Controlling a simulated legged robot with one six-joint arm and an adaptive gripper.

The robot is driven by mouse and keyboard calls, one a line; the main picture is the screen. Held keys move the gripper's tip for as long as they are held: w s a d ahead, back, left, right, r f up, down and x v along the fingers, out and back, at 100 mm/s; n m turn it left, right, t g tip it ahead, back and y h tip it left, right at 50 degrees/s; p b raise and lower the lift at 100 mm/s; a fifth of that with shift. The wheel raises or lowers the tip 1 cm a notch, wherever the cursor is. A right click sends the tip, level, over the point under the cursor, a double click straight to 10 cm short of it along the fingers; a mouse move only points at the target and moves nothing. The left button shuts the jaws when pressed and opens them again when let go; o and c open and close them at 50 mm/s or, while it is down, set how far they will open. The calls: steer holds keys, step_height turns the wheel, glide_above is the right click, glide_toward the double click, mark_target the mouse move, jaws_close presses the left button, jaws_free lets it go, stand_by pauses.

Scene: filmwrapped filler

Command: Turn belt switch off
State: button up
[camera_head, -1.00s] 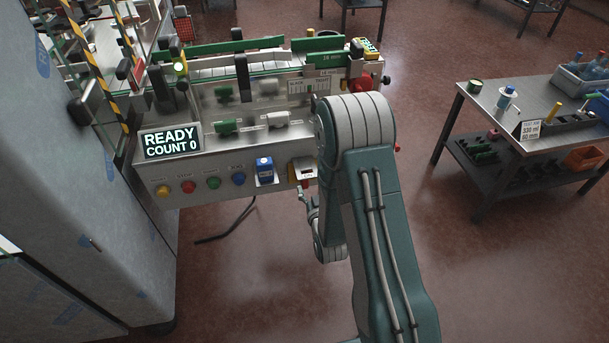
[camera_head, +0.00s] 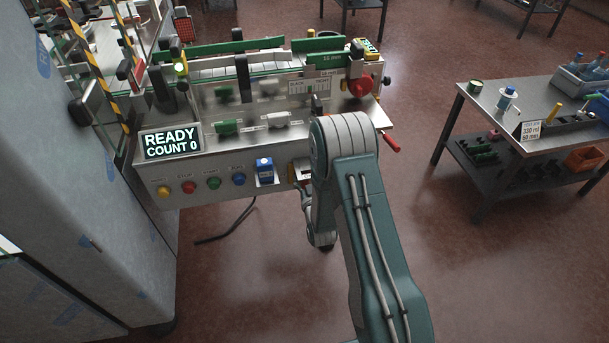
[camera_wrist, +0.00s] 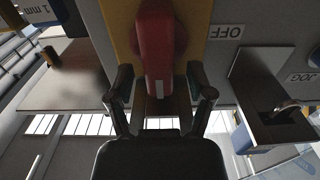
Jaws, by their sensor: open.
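The belt switch shows in the wrist view as a red handle (camera_wrist: 158,45) on a yellow plate (camera_wrist: 118,22), with an OFF label (camera_wrist: 226,32) to its right. My gripper (camera_wrist: 158,85) is open, with one finger on each side of the red handle. Whether the fingers touch the handle cannot be told. In the head view my arm hides the switch and most of my gripper at the front panel's right end.
A side table (camera_head: 470,108) stands at right across open floor. A bracket (camera_wrist: 262,95) sits beside my gripper.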

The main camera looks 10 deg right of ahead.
steer(key=shift+w, duration=0.6)
steer(key=shift+c, duration=0.3)
jaws_close()
